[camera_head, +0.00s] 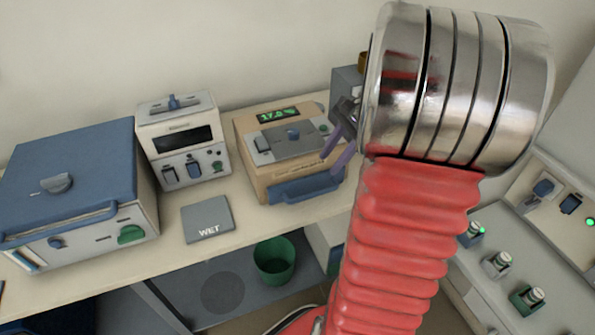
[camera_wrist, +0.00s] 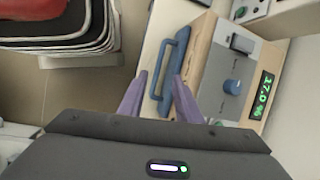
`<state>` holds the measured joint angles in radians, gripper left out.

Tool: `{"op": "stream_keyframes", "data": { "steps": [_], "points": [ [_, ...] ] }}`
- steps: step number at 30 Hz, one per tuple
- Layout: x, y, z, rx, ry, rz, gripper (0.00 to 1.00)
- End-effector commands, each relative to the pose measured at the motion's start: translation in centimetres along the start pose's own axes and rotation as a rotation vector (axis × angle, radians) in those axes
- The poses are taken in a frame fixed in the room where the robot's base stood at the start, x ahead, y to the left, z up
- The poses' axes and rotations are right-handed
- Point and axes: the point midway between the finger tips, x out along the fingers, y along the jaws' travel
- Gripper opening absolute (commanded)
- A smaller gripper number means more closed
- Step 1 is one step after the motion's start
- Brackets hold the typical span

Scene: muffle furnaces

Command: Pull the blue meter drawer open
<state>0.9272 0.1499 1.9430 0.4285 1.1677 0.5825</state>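The meter (camera_head: 262,160) is a wooden-sided box with a grey top panel, a blue knob and a green display, standing on the bench. Its blue drawer (camera_head: 306,187) sits low on the front, with a bar handle, and looks shut or nearly so. In the wrist view the blue drawer handle (camera_wrist: 172,68) lies between and beyond the purple fingers. My gripper (camera_head: 331,165) is above the right end of the drawer in the head view. In the wrist view my gripper (camera_wrist: 159,76) is open, with a finger on each side of the handle. I cannot tell whether they touch it.
A white device (camera_head: 183,140) with a dark screen and a blue-topped box (camera_head: 70,185) stand to the left. A grey WET plate (camera_head: 208,218) lies on the bench. A green bin (camera_head: 274,260) is below the bench edge. A panel with several knobs (camera_head: 497,264) is at right.

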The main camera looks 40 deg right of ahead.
Motion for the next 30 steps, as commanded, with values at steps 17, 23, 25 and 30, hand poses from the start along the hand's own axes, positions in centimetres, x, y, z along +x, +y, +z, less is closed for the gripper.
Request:
{"op": "stream_keyframes", "data": {
  "steps": [17,23,25,30],
  "points": [
    [0.1,0.6,-2.9,0.116,-0.032,-0.019,0.31],
    [1.4,0.5,-2.9,0.116,-0.033,-0.017,0.31],
    [2.2,0.6,-2.8,0.116,-0.034,-0.016,0.31],
    [4.7,0.5,-2.7,0.117,-0.034,-0.016,0.31]
  ]
}}
